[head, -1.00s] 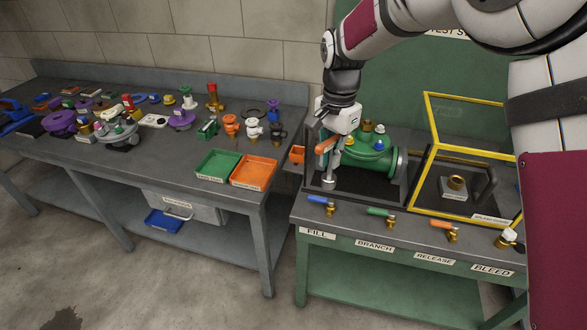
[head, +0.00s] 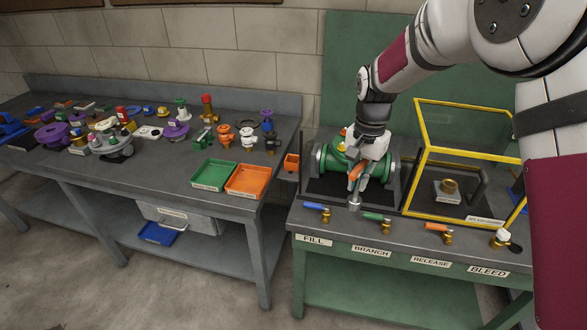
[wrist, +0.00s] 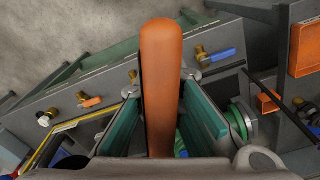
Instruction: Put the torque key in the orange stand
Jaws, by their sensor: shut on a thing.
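The torque key has an orange handle (head: 357,171) and a grey metal head (head: 355,202) hanging below it. My gripper (head: 359,180) is shut on the handle, in front of the green valve body on the green bench. In the wrist view the handle (wrist: 161,80) stands between the two finger pads. The orange stand (head: 291,163) is a small orange holder at the left edge of the green bench, left of my gripper and apart from the key. It also shows in the wrist view (wrist: 268,103).
The green valve body (head: 325,162) sits in a dark tray, partly hidden by my gripper. A yellow-framed guard (head: 410,160) stands to the right. Several small valves (head: 373,220) line the bench front. Green (head: 214,174) and orange (head: 247,181) trays lie on the left bench.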

